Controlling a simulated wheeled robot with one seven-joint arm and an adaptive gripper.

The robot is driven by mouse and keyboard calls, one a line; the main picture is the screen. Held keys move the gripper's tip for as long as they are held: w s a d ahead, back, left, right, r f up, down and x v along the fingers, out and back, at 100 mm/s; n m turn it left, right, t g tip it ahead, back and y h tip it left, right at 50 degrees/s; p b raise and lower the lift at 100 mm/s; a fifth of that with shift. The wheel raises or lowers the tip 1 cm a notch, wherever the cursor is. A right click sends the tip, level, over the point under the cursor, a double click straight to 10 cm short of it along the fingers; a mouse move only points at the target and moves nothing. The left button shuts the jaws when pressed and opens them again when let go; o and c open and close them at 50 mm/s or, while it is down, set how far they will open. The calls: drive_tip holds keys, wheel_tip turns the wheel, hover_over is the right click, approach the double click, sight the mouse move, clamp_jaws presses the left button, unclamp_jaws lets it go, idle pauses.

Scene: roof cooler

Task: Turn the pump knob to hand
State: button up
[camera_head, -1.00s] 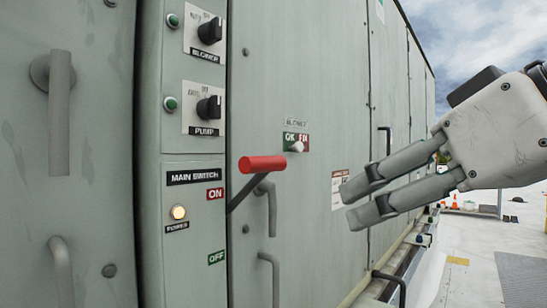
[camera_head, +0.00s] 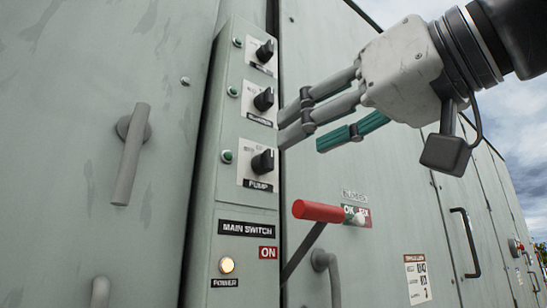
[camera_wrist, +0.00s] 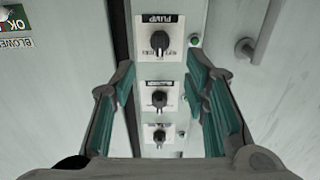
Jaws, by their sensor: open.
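The pump knob (camera_head: 263,162) is a black rotary switch on a white plate. It is the lowest of three knobs on the narrow grey panel, above the "PUMP" label. The words around it are too small to read, so I cannot tell its setting. My gripper (camera_head: 300,138) is open and empty, just right of the panel and slightly above the pump knob, with no visible contact. In the wrist view, which is upside down, the pump knob (camera_wrist: 160,41) shows beyond and between the teal-padded fingers (camera_wrist: 160,62).
Two similar knobs (camera_head: 263,100) (camera_head: 265,52) sit above, each with a green lamp beside it. Below are the main switch's red-handled lever (camera_head: 318,210) and a lit power lamp (camera_head: 226,265). A door handle (camera_head: 131,155) stands out on the left.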

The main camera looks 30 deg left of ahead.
sight(272, 155)
drive_tip(key=x, duration=0.8)
drive_tip(key=shift+w+a, duration=0.1)
clamp_jaws()
